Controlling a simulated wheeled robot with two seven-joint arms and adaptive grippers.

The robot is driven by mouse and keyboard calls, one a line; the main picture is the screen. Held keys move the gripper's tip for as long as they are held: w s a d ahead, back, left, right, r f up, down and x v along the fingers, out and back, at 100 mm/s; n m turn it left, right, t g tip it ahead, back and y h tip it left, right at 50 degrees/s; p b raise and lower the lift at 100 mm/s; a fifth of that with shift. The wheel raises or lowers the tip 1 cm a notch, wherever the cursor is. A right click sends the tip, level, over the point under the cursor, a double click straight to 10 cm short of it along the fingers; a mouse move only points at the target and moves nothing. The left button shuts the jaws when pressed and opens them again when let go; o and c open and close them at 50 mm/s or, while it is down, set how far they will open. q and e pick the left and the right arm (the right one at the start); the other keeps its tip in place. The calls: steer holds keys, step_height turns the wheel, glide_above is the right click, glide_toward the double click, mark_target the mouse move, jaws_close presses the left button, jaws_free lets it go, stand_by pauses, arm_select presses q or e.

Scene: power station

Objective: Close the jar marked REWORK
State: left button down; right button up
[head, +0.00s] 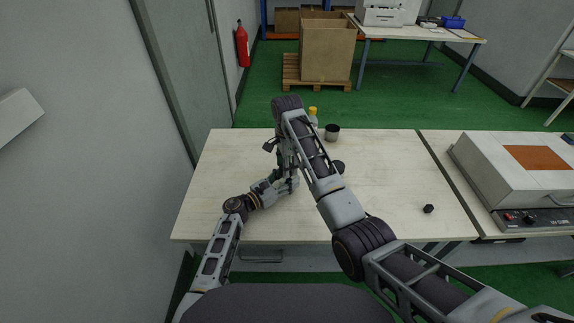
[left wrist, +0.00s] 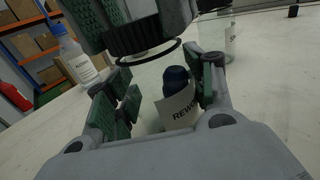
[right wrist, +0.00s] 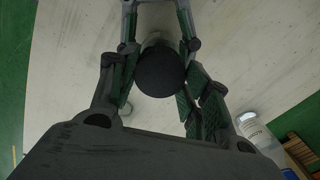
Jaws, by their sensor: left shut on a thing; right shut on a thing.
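The jar marked REWORK (left wrist: 180,108) shows in the left wrist view between the fingers of my left gripper (left wrist: 168,78), which is shut on it. The jar has a pale label, with a dark rounded shape above the label. My right gripper (right wrist: 160,50) is shut on a round black lid (right wrist: 160,72), seen from above in the right wrist view. In the left wrist view this ribbed lid (left wrist: 135,39) is above the jar and looks tilted there. I cannot tell whether lid and jar touch. In the head view my arms mostly hide both.
A small black piece (head: 428,208) and the UV cure unit (head: 480,165) are farther right. The table's right half is mostly clear.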

steer(key=shift+r, duration=0.1)
steer(key=o, duration=0.7)
steer(key=shift+r, duration=2.2)
steer(key=shift+c, duration=0.4)
